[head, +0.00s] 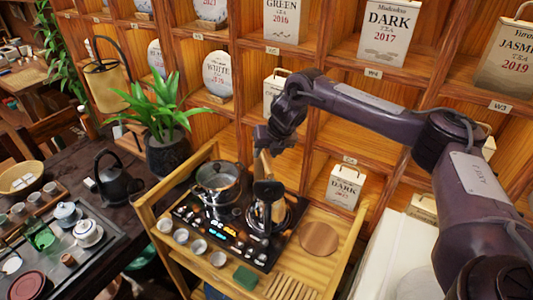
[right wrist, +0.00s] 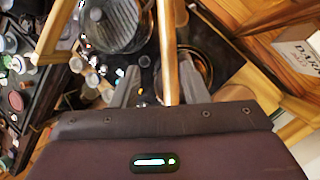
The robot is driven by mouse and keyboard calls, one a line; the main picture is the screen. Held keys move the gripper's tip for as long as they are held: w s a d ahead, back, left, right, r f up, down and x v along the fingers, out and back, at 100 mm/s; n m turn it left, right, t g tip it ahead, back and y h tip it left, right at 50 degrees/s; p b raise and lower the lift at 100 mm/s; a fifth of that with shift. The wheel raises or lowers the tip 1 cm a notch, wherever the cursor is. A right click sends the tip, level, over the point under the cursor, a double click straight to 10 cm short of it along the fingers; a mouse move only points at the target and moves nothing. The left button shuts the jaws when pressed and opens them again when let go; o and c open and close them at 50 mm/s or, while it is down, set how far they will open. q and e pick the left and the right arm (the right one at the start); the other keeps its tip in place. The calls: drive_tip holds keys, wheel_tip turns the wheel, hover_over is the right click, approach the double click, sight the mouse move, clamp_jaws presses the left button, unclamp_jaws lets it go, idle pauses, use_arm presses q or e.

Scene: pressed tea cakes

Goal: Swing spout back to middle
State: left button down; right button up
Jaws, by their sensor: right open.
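The dark spout (head: 267,188) stands up from the black tea stove (head: 185,210), between the glass pot and the right burner. My right gripper (head: 268,150) is above and behind it, pointing down. In the right wrist view my right gripper (right wrist: 160,90) is open, with a grey finger on each side. A pale tan bar (right wrist: 167,45) runs between the fingers in that picture; I cannot tell whether they touch it. The spout is not clear in the wrist view. My left gripper is not in view.
A glass pot (head: 220,185) sits on the stove's left side, and small cups (head: 181,236) stand along the front left. A wooden cart frame (head: 147,220) surrounds the stove. A potted plant (head: 168,150) is at the left; tea shelves (head: 330,110) rise close behind.

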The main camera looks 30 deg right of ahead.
sight(266, 159)
drive_tip(key=shift+w+d+f+p, duration=0.2)
drive_tip(key=shift+f, duration=0.4)
drive_tip(key=shift+w+d+f+p, duration=0.15)
drive_tip(key=shift+f, duration=0.4)
drive_tip(key=shift+w+d+f, duration=0.2)
drive_tip(key=shift+d+f, duration=0.05)
drive_tip(key=shift+f, duration=0.35)
drive_tip(key=shift+a, duration=0.2)
drive_tip(key=shift+c, duration=2.6)
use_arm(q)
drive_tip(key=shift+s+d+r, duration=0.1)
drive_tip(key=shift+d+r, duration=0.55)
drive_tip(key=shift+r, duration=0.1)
use_arm(e)
clamp_jaws()
